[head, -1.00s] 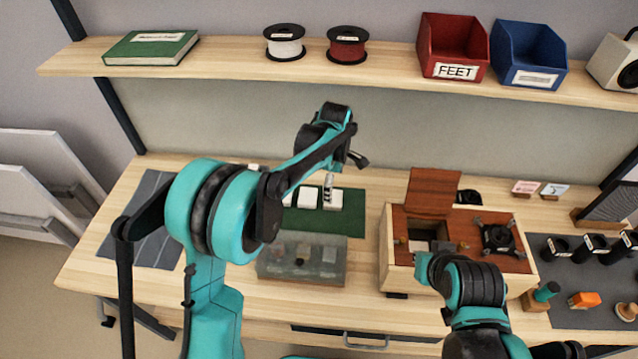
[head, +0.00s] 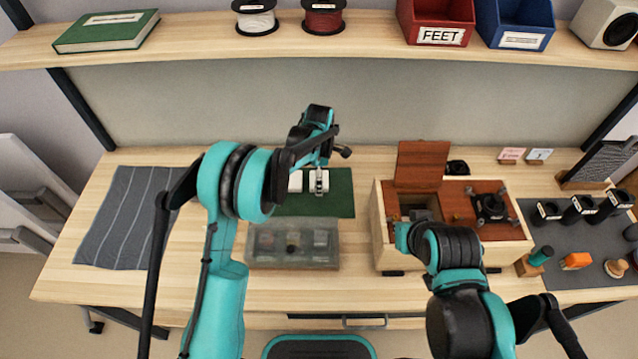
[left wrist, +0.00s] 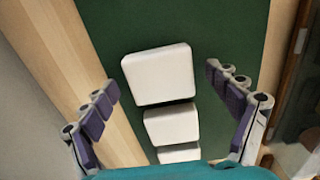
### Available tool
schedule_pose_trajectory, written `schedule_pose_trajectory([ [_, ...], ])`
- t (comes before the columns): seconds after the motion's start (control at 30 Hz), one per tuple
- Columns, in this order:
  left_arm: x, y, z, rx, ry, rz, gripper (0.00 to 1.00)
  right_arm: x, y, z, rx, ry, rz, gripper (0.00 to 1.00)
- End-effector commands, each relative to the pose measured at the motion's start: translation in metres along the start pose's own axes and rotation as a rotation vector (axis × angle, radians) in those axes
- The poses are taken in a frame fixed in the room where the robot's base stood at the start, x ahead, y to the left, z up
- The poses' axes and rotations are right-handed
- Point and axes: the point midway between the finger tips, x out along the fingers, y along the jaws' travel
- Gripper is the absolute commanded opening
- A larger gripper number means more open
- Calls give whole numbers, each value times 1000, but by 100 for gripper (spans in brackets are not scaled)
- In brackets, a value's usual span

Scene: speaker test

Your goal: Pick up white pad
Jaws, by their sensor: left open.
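Three white pads lie in a row on a green mat (head: 338,203). In the left wrist view, the largest and nearest-looking white pad (left wrist: 158,74) is at the top, a second white pad (left wrist: 171,124) is below it, and a third white pad (left wrist: 180,153) is partly cut off by my own arm. My left gripper (left wrist: 161,82) is open and empty, with its purple-padded fingers spread apart on either side of the row. In the head view my left gripper (head: 319,184) is over the right end of the row. My right gripper's fingers do not show.
A clear-lidded box (head: 293,260) stands in front of the mat. A wooden box (head: 510,255) with an open lid stands to the right, near my right arm. A grey striped cloth (head: 120,225) lies at the left. A shelf (head: 360,48) runs above the bench.

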Motion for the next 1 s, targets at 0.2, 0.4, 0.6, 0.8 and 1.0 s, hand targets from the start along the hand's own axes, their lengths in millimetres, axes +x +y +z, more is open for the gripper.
schedule_pose_trajectory([
  [0.2,-1,0,0,0,0,0,76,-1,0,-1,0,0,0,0],
  [0.4,-1,0,0,0,0,0,54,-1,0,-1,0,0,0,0],
  [0.6,-1,0,0,0,0,0,53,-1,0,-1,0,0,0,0],
  [0.8,-10,0,0,0,0,0,53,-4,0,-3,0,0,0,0],
  [1.0,-50,0,0,0,0,0,53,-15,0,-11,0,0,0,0],
])
